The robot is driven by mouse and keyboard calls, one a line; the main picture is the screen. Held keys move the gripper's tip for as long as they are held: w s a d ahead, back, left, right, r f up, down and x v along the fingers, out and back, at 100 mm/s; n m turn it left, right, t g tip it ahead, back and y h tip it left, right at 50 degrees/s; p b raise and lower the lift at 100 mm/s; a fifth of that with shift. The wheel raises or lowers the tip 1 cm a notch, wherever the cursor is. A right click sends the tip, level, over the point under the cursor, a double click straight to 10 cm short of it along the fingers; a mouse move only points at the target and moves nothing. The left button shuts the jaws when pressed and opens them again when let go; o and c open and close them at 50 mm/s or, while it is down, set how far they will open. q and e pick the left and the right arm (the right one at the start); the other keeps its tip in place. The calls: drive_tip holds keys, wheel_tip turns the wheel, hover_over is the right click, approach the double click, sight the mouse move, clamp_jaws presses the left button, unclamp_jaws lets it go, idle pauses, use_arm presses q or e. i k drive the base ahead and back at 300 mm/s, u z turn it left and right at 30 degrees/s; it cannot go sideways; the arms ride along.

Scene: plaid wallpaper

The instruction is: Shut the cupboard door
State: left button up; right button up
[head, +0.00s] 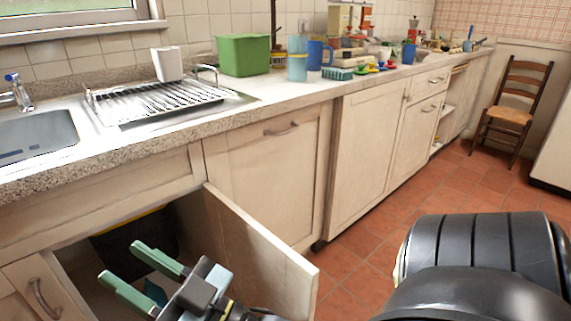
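The cupboard door (262,252) under the counter stands open, swung out toward me, with its free edge at the right. It hinges on the right side of the opening (185,218). My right gripper (119,261) has green fingers, held apart with nothing seen between them. It is in front of the opening, left of the door on its inner side, apart from the visible part of the door. The gripper's body hides part of the lower opening. My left gripper is not in view.
Inside the cupboard is a dark object (130,240). Above are a sink (35,138), dish rack (165,98) and green tub (243,55). Tiled floor (350,262) is free right of the door; a chair (515,105) stands far right.

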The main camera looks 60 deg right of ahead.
sight(269, 274)
drive_tip(key=u, duration=1.9)
drive_tip(key=k, duration=1.7)
drive_tip(key=z, duration=1.85)
drive_tip(key=i, duration=0.5)
drive_tip(key=z, duration=1.05)
drive_tip(key=k, duration=0.65)
drive_tip(key=u, duration=1.1)
drive_tip(key=i, duration=0.1)
